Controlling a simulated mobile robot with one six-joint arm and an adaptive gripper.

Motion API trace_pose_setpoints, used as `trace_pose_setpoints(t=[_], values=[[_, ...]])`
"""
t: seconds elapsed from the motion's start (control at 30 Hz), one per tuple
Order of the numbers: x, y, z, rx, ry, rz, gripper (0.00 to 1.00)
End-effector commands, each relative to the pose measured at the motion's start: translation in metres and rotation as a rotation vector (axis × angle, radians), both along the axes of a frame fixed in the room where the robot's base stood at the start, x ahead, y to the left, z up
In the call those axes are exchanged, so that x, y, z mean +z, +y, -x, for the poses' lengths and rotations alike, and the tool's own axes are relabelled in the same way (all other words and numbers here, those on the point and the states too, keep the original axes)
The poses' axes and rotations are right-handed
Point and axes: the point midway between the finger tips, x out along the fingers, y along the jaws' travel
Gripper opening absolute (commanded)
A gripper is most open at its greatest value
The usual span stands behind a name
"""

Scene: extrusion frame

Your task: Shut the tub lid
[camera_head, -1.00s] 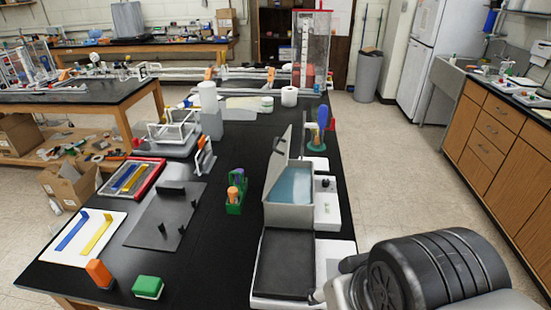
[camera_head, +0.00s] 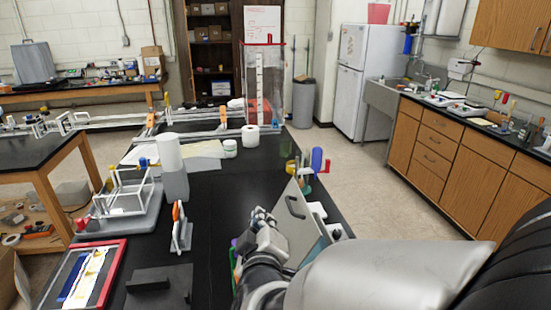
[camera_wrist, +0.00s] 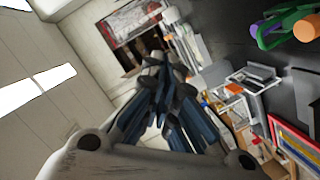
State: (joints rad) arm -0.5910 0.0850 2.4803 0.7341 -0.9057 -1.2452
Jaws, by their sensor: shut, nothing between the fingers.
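The tub lid (camera_head: 298,222) is a grey panel with a small dark handle, standing raised and tilted in the head view. The tub itself is mostly hidden behind my arm; a pale edge that may be part of it shows at the lid's right. My gripper (camera_head: 262,222) is just left of the lid, in front of it in the picture; I cannot tell whether they touch. In the wrist view my gripper (camera_wrist: 160,75) has its fingers together and empty. The lid is not recognisable there.
A green holder (camera_wrist: 283,27) with orange and purple items shows in the wrist view. A white wire rack (camera_head: 125,198), a paper roll (camera_head: 168,152) and a red-edged tray (camera_head: 110,262) stand left. A blue-headed tool (camera_head: 317,160) stands behind the lid. The black tabletop (camera_head: 225,190) is clear mid-table.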

Motion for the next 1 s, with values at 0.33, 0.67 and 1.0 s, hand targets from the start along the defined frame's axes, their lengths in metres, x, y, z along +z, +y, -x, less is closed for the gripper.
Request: trace_pose_setpoints(t=[0.33,0.67,1.0], values=[[-0.004,-0.002,-0.022,-0.026,-0.041,0.059,0.00],[-0.016,-0.003,-0.091,-0.024,-0.040,0.058,0.00],[-0.039,-0.030,-0.105,-0.022,-0.040,0.060,0.00]])
